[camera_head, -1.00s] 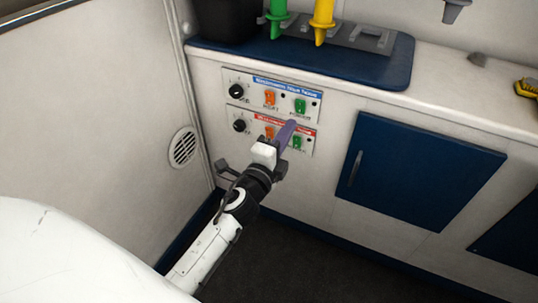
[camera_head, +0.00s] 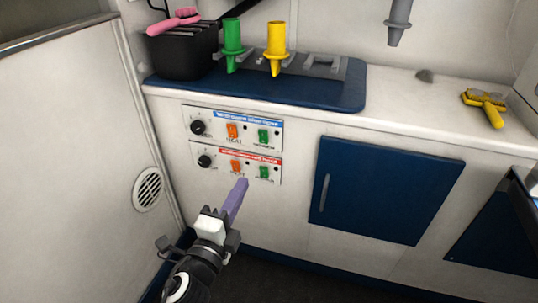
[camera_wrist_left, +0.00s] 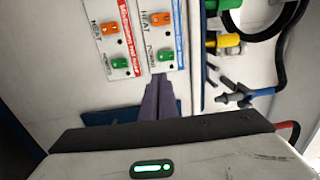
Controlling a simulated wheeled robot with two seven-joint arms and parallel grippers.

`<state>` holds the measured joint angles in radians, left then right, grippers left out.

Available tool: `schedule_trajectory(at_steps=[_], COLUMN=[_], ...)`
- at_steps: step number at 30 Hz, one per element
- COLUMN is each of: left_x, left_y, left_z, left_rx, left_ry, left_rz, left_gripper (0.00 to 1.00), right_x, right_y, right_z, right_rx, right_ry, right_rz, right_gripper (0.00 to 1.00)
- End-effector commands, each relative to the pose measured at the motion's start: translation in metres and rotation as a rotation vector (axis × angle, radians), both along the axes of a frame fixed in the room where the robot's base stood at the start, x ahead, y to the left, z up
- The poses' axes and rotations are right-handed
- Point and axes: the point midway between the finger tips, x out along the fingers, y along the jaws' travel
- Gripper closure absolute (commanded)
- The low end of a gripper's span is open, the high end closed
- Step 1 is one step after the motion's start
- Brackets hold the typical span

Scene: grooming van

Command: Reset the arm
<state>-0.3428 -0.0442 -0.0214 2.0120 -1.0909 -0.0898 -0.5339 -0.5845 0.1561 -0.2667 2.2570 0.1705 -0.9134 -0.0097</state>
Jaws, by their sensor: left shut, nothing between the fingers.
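My left gripper (camera_head: 236,196) is shut and empty, its purple fingers together. In the head view it sits in front of the cabinet, just below the lower control panel. The red-labelled panel (camera_head: 222,163) has a dial, an orange switch and a green switch. The blue-labelled panel (camera_head: 219,137) is above it with the same layout. In the left wrist view the purple fingers (camera_wrist_left: 158,100) point towards the panels, and a gap to the switches cannot be judged there. My right gripper is not in view.
The counter holds a black bin (camera_head: 183,52) with a pink brush (camera_head: 174,21), green (camera_head: 232,45) and yellow (camera_head: 277,45) nozzles on a blue mat (camera_head: 340,98), and a yellow tool (camera_head: 486,104). A blue cabinet door (camera_head: 390,190) is right of the panels. A vented wall (camera_head: 75,150) stands left.

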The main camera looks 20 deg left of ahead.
Motion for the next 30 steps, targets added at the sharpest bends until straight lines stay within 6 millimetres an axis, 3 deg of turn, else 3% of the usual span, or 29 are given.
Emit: schedule_trajectory(at_steps=[5, 8, 11, 15, 21, 30], left_x=[-0.001, -0.008, -0.025, -0.067, -0.127, -0.199], left_y=[0.004, 0.019, 0.044, 0.061, 0.042, 0.001], left_z=[-0.001, -0.005, -0.021, -0.064, -0.11, -0.138], left_rx=[-0.021, -0.12, -0.325, -0.686, -1.003, -1.208], left_ry=[0.006, 0.038, 0.115, 0.301, 0.559, 0.86], left_rz=[0.013, 0.074, 0.19, 0.378, 0.55, 0.697], left_gripper=[1.0, 1.0, 1.0, 1.0, 1.0, 1.0], right_x=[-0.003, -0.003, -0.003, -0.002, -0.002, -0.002], right_y=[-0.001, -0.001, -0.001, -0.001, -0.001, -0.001], right_z=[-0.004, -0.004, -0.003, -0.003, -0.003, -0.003], right_rx=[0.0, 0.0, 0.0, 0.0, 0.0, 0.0], right_ry=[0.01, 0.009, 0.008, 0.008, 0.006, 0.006], right_rz=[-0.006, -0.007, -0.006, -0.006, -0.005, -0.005], right_gripper=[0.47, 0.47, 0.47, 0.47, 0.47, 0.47])
